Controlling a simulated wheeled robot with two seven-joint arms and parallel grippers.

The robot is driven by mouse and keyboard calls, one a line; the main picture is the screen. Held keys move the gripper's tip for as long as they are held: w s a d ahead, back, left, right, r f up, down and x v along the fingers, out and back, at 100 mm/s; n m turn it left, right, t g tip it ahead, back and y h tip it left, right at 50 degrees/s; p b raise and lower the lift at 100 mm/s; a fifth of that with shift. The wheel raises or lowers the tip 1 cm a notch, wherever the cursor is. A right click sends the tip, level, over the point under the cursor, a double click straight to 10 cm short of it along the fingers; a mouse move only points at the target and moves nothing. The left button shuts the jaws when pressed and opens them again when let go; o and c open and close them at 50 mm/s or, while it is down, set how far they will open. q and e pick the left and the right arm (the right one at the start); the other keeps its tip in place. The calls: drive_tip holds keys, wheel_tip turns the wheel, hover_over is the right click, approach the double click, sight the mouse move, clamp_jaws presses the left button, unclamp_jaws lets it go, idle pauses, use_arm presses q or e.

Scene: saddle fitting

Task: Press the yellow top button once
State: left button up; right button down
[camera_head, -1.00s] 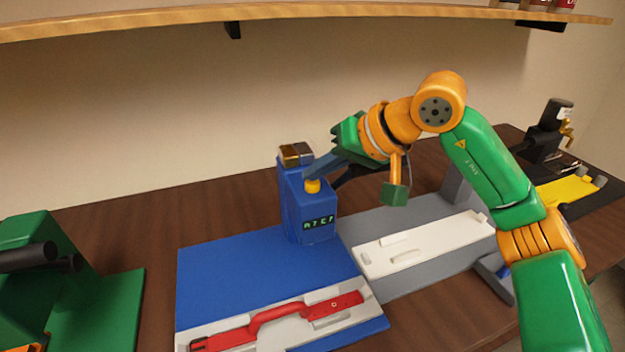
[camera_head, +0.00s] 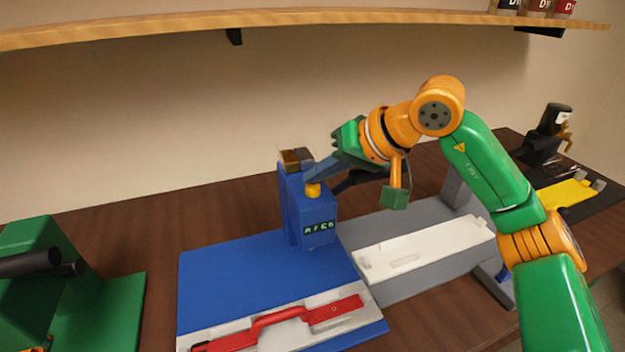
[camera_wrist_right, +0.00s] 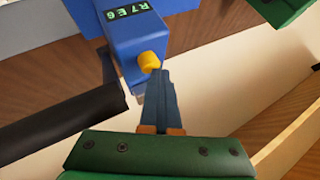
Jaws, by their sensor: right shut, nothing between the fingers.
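The yellow button (camera_head: 313,190) sits on the blue box (camera_head: 306,214), below the box's top edge and above its small green-lettered display. In the right wrist view the button (camera_wrist_right: 149,61) is a short yellow knob on the blue body. My right gripper (camera_head: 309,181) is shut and empty, its narrow blue-grey fingers pointing at the button. In the right wrist view its fingertips (camera_wrist_right: 160,74) are right at the button's edge. I cannot tell whether they touch it or whether it is pushed in. My left gripper is not in view.
A blue mat (camera_head: 225,280) carries a white tray with a red handled part (camera_head: 285,320). A white piece (camera_head: 425,246) lies on a grey base to the right. A green machine (camera_head: 35,270) stands at left. A wooden shelf (camera_head: 330,18) runs above.

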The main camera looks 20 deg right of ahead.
sight(319, 189)
drive_tip(key=shift+w+d+r+p, duration=0.2)
drive_tip(key=shift+r+p, duration=0.1)
drive_tip(key=shift+r, duration=0.25)
drive_tip(key=shift+s, duration=0.1)
wheel_tip(319, 189, up, 5)
drive_tip(key=p, duration=0.5)
drive_tip(key=shift+r, duration=0.1)
